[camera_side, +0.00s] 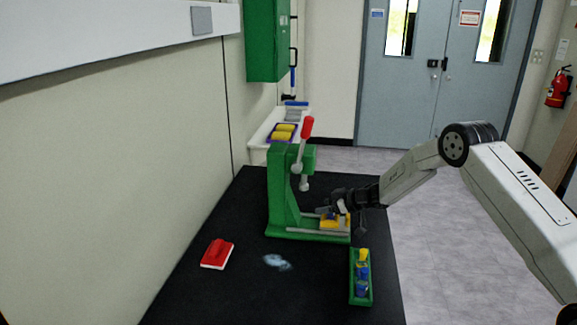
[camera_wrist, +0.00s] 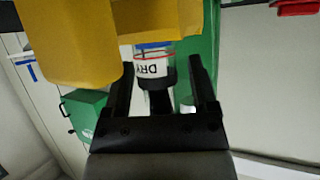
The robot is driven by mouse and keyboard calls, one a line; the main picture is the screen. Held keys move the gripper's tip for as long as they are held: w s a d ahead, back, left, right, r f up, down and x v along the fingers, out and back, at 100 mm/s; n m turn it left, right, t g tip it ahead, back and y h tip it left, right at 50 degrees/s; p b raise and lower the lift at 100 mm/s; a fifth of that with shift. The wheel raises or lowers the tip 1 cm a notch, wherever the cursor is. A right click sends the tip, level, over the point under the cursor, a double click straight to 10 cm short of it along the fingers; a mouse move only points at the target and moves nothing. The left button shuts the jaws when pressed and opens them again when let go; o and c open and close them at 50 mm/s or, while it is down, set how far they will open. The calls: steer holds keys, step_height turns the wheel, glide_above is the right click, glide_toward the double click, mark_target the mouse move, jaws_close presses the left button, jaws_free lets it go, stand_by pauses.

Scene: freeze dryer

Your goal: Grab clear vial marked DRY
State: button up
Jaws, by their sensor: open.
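The vial marked DRY (camera_wrist: 152,69) has a white label with dark letters and a red line, and a blue band beside the label. In the wrist view it lies between the two fingers of my open gripper (camera_wrist: 162,62), nearer the left finger; I cannot tell whether they touch. In the side view, my gripper (camera_side: 341,205) is at the yellow holder (camera_side: 333,222) on the base of the green press (camera_side: 284,190). The vial is too small to make out clearly there.
A green rack (camera_side: 354,297) with yellow and blue pieces stands at the table's front right. A red and white block (camera_side: 217,254) and a pale bluish patch (camera_side: 276,262) lie left of it. The press's red-knobbed lever (camera_side: 307,128) rises beside my gripper. The black table's front left (camera_side: 200,300) is clear.

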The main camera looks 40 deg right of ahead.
steer(key=shift+c, duration=0.2)
jaws_close()
steer(key=shift+r, duration=0.45)
step_height(320, 180, up, 3)
steer(key=shift+s+f, duration=0.15)
steer(key=s+a+r, duration=0.2)
steer(key=s+r, duration=0.7)
steer(key=s, duration=0.4)
steer(key=shift+s+r, duration=0.2)
steer(key=shift+s, duration=0.05)
steer(key=shift+a, duration=0.1)
